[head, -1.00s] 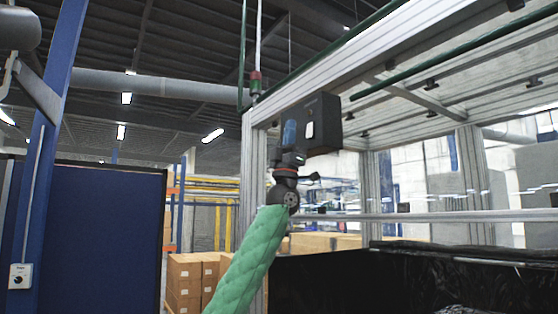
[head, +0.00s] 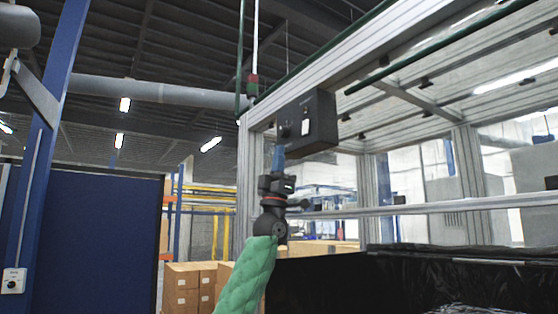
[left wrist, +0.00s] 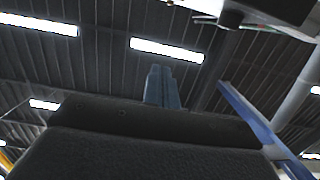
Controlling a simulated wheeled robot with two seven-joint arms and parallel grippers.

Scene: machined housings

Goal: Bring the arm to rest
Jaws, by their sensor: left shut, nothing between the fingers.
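My left gripper (head: 278,155) is raised in the middle of the head view, at the end of my green-sleeved arm. Its blue fingers point up and are shut and empty. In the head view they show just below and left of a dark control box on the frame. In the left wrist view my left gripper's blue fingers (left wrist: 162,86) lie side by side against the ceiling. My right gripper is not in view.
The black control box (head: 306,124) hangs on an aluminium frame (head: 247,185) around a dark bin (head: 330,283). Cardboard boxes (head: 182,288) stand behind my arm. A blue panel (head: 90,235) and blue post (head: 48,130) stand at left.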

